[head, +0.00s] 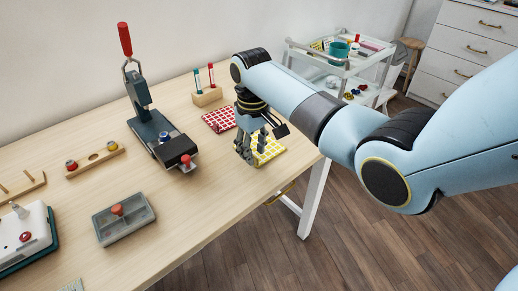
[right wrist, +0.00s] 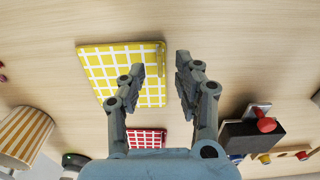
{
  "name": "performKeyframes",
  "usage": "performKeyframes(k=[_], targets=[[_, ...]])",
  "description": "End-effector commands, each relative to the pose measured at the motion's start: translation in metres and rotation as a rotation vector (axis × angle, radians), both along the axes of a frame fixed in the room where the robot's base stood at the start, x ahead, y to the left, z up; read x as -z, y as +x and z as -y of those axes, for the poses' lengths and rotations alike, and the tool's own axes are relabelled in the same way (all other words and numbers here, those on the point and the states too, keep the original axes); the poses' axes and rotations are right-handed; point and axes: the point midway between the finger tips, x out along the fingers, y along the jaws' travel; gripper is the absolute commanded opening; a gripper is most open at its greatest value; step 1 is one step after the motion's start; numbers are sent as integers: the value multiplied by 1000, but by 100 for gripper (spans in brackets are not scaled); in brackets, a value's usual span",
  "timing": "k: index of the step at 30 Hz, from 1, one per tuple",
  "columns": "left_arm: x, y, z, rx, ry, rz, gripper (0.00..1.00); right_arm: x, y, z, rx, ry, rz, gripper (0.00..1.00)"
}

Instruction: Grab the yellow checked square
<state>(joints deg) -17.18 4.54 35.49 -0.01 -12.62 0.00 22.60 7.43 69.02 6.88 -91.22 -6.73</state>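The yellow checked square (head: 266,149) lies flat on the table near its right edge, partly hidden by my right gripper (head: 262,143). In the right wrist view the yellow checked square (right wrist: 108,72) has white lines and shows at upper left. My right gripper (right wrist: 160,66) is open and empty. Its left finger overlaps the square in that view, and its right finger is past the square's right edge, over bare wood. I cannot tell the exact height of the fingertips above the table. My left gripper is not in view.
A red checked square (head: 219,118) lies behind the gripper, with a wooden rack of tubes (head: 207,95) beyond. A press with a red handle (head: 157,133) stands to the left. A grey box (head: 123,218) is at the front. Bare table lies between them.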

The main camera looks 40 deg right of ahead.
Motion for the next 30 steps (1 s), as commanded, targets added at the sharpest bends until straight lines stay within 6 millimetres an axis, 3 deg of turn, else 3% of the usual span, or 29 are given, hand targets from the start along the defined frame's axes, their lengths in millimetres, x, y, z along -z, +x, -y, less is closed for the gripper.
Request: performKeyframes(k=[3, 10, 18, 30], targets=[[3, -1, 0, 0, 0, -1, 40, 12, 0, 0, 0, 0, 0, 33], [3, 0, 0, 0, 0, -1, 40, 13, 0, 0, -1, 0, 2, 33], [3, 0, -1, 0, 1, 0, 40, 13, 0, 0, -1, 0, 1, 0], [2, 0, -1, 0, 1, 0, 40, 10, 1, 0, -1, 0, 2, 0]])
